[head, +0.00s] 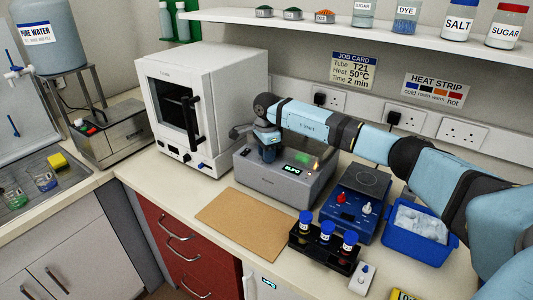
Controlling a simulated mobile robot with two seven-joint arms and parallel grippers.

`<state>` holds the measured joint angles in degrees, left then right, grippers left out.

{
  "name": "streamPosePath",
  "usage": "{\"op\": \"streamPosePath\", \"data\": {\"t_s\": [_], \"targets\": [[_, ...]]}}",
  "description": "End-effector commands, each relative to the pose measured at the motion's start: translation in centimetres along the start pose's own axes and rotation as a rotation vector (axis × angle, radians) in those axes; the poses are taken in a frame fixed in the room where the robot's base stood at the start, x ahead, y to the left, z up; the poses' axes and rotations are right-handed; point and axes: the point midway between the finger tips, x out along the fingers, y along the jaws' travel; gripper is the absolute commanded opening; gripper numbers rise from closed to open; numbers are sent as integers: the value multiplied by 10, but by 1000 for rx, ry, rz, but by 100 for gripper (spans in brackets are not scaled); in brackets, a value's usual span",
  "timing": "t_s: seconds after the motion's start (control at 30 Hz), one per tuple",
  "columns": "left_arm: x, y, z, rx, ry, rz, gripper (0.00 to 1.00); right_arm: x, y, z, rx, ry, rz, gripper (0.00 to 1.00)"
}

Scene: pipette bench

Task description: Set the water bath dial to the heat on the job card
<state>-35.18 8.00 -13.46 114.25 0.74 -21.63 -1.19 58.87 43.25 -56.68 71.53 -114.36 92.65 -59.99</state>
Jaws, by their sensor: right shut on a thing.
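The job card (353,70) on the back wall reads Tube T21, Heat 50°C, Time 2 min. The water bath looks to be the grey box (262,188) in the middle of the bench, with a small lit green display (292,170) that is too small to read surely. My right gripper (268,154) points down over the back left of its top. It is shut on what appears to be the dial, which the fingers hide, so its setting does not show. My left gripper is not in view.
A white oven (215,80) stands close on the left. A blue device with knobs (355,205), a black tube rack (322,255) with blue-capped tubes and a blue ice tub (420,240) stand on the right. A brown board (243,222) lies bare in front. A shelf (300,24) hangs above.

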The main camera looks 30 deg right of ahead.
Motion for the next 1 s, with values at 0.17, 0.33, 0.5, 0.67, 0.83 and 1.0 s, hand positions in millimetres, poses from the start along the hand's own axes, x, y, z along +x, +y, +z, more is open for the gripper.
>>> {"op": "streamPosePath", "data": {"t_s": [0.17,0.33,0.5,0.67,0.83,1.0], "targets": [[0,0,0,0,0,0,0,0,0,0,0,0,-1,45],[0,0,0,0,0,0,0,0,0,-1,1,1,-1,55],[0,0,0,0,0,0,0,-1,0,-1,1,1,-2,55],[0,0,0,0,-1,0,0,-1,-1,-1,2,1,-2,55],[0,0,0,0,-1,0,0,-1,-1,-2,-9,1,-2,55],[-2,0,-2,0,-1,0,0,-1,-1,-1,-110,1,-2,55]]}}
